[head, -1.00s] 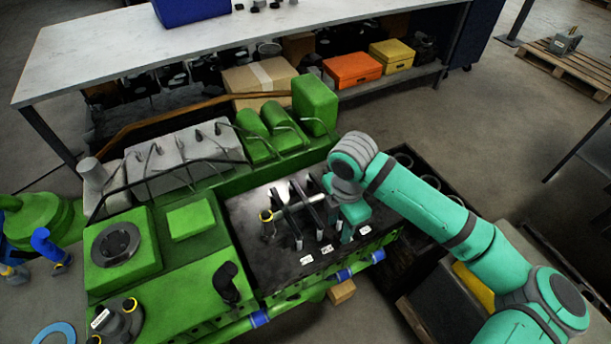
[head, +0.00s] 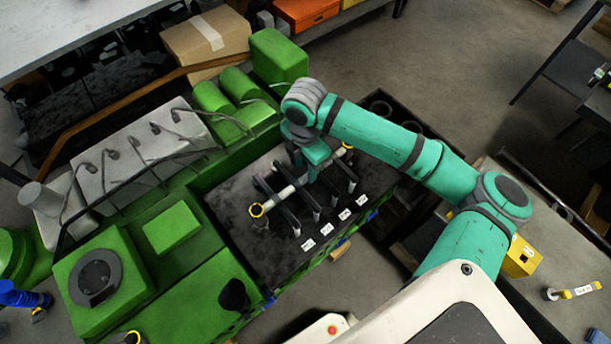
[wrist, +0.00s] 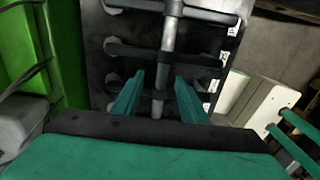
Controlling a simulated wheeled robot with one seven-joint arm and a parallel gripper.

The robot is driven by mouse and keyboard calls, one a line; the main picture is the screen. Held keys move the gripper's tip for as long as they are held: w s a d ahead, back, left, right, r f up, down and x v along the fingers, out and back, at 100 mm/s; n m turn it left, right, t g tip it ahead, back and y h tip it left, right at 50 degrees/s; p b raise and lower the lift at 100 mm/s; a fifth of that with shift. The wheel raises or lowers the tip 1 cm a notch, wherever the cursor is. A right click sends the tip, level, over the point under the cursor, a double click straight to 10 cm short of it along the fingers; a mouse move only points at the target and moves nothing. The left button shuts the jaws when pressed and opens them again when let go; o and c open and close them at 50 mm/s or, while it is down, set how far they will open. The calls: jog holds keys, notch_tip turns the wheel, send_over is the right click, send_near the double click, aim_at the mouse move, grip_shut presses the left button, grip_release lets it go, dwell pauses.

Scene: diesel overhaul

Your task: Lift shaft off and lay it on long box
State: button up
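The shaft (head: 283,193) is a pale grey rod with yellow ends, lying across a row of dark upright brackets on the green engine's black top. My gripper (head: 313,174) is over the shaft, nearer its right end, pointing down. In the wrist view the two green fingers of my gripper (wrist: 160,82) are apart, one on each side of the shaft (wrist: 167,45), with gaps visible beside it. A long dark box (head: 376,95) with round openings stands right of the engine, partly hidden by my arm; I cannot tell if it is the long box named.
White labels (head: 308,244) line the black top's front edge. A black knob (head: 234,295) and green covers (head: 172,228) stand on the engine at left. A cardboard box (head: 205,45) is behind. A yellow block (head: 522,258) is on the table at right. Floor is clear at upper right.

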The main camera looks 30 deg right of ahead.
aim_at(306, 176)
jog(key=shift+s+a+f, duration=0.1)
jog(key=shift+f, duration=0.45)
jog(key=shift+s+f, duration=0.2)
jog(key=shift+f, duration=2.25)
grip_shut()
